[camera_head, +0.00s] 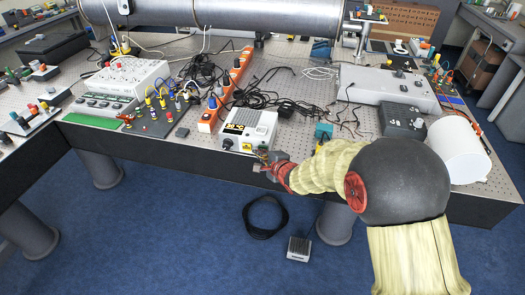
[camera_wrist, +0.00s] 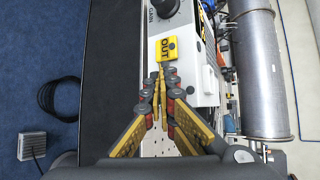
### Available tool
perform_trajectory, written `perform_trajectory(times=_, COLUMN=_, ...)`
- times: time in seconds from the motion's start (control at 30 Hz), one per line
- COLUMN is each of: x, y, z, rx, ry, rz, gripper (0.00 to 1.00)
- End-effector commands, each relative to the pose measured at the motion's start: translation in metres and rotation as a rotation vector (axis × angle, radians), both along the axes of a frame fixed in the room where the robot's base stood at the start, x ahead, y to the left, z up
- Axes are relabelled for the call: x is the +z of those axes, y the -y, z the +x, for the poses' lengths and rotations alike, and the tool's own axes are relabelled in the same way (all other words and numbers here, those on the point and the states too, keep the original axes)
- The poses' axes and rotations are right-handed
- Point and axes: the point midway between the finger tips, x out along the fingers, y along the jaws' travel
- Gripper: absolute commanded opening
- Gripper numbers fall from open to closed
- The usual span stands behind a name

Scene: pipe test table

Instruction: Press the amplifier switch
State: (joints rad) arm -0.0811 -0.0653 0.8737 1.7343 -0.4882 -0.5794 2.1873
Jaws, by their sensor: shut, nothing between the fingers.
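The amplifier is a white box (camera_head: 248,130) with yellow and black labels, near the front edge of the table. In the wrist view its front face (camera_wrist: 160,22) shows a black knob (camera_wrist: 164,7) marked GAIN and a yellow OUT label (camera_wrist: 167,48) with a dark round spot. My gripper (camera_head: 264,162) is shut and empty, just in front of the amplifier's right front corner. In the wrist view my gripper (camera_wrist: 160,72) has its tips just below the OUT label. I cannot tell whether they touch. I cannot clearly make out the switch.
Black cables (camera_head: 262,98) lie behind the amplifier. An orange strip (camera_head: 238,68) runs back beside it. A teal block (camera_head: 323,131) and a grey box (camera_head: 385,86) stand to the right. A large metal pipe (camera_head: 270,15) spans the back. A white cylinder (camera_head: 458,150) is far right.

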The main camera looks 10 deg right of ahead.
Motion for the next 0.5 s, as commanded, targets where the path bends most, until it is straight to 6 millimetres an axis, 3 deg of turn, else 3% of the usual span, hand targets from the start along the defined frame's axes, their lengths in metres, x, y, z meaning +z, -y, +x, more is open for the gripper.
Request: perform_trajectory(times=0.5, x=0.000, y=-0.005, z=-0.016, rx=0.000, ry=0.000, rz=0.000, gripper=0.00)
